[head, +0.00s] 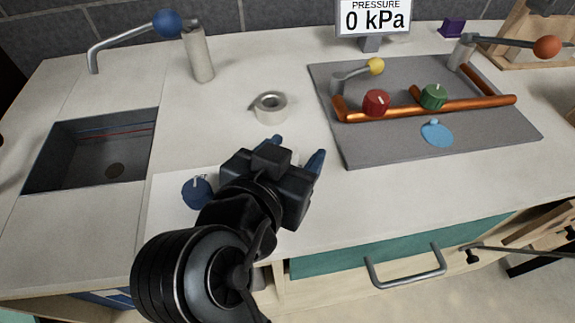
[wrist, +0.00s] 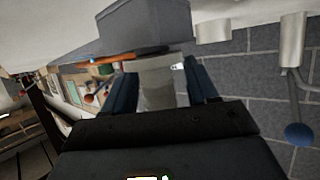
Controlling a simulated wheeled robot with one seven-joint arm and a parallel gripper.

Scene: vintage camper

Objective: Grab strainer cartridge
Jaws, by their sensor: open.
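A short pale grey hollow cylinder (head: 270,107) stands on the white counter, its round opening facing up. It may be the strainer cartridge, but I cannot tell for sure. My gripper (head: 297,152) is over the counter, nearer the front and slightly right of this cylinder. Its blue fingers are apart with nothing gripped. The cylinder (wrist: 212,33) appears to be at upper right there, outside the fingers.
A sink (head: 95,150) is at left, with a blue-knobbed tap (head: 198,55) behind it. A blue knob (head: 197,192) is left of my gripper. At right, a grey board (head: 370,150) carries copper pipes (head: 460,105) and valves. A pressure display (head: 373,17) stands behind. A drawer handle (head: 405,278) projects in front.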

